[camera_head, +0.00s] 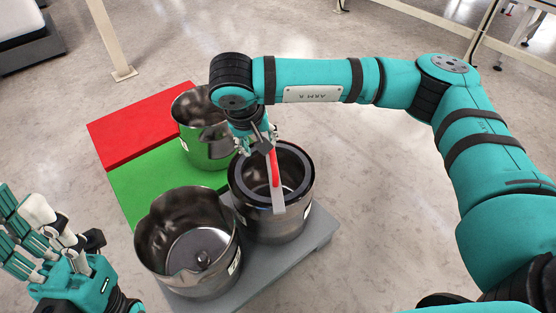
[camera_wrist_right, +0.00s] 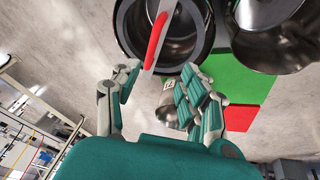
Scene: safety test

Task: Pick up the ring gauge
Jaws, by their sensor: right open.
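A flat grey bar with a red grip (camera_head: 274,168), which looks like the ring gauge's handle, lies across the thick dark ring (camera_head: 304,176) at the top of a metal pot (camera_head: 282,228). I cannot tell whether the bar and ring are one piece. My right gripper (camera_head: 262,146) is open just above the far end of the bar. In the right wrist view the bar's red grip (camera_wrist_right: 156,36) lies ahead of the spread fingers (camera_wrist_right: 158,82), with nothing between them. My left gripper (camera_head: 52,218) is open and empty at the lower left.
A second metal pot (camera_head: 187,240) stands close on the left, and a third pot (camera_head: 196,152) stands behind on the green area (camera_head: 150,198). A red area (camera_head: 125,128) adjoins it. The grey platform (camera_head: 300,255) bears the front pots. Floor to the right is clear.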

